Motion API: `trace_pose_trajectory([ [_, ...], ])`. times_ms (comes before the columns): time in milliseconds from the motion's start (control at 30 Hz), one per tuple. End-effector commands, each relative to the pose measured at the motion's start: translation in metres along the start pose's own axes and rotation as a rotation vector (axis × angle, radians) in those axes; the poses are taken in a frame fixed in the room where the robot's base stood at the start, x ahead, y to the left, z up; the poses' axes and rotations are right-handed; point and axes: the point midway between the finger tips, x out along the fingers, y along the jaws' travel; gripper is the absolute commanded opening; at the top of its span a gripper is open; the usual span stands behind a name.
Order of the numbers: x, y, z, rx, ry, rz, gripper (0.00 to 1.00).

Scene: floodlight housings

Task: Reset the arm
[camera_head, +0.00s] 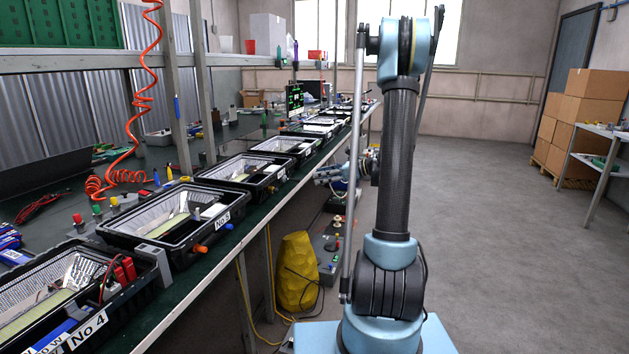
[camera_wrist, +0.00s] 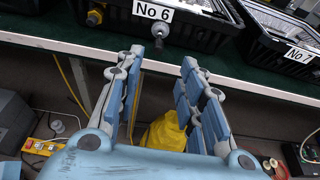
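My arm (camera_head: 397,160) stands upright in the middle of the head view, with its elbow at the top and its base low in the frame. My gripper (camera_wrist: 162,58) is open and empty in the wrist view, its two blue-grey fingers well apart. In the head view my gripper (camera_head: 327,177) shows partly to the left of the arm; the arm hides the rest. I see nothing between the fingers.
Floodlight housings line the bench, including No 5 (camera_head: 180,260), No 4 (camera_head: 75,345) and No 7 (camera_wrist: 262,55). A yellow bag (camera_head: 296,272) lies under the bench; it also shows behind the fingers (camera_wrist: 165,132). Cardboard boxes (camera_head: 585,110) stand at right. The floor (camera_head: 500,240) right of my arm is clear.

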Motion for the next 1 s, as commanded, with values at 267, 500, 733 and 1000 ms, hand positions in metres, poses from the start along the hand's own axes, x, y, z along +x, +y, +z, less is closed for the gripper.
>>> trace_pose_trajectory([
  [267, -0.007, 0.018, 0.005, -0.076, 0.052, 0.008, 0.35],
  [500, -0.013, 0.066, 0.01, -0.291, 0.192, 0.046, 0.35],
  [733, -0.025, 0.114, 0.008, -0.509, 0.327, 0.108, 0.35],
  [1000, -0.046, 0.17, -0.004, -0.765, 0.473, 0.211, 0.35],
])
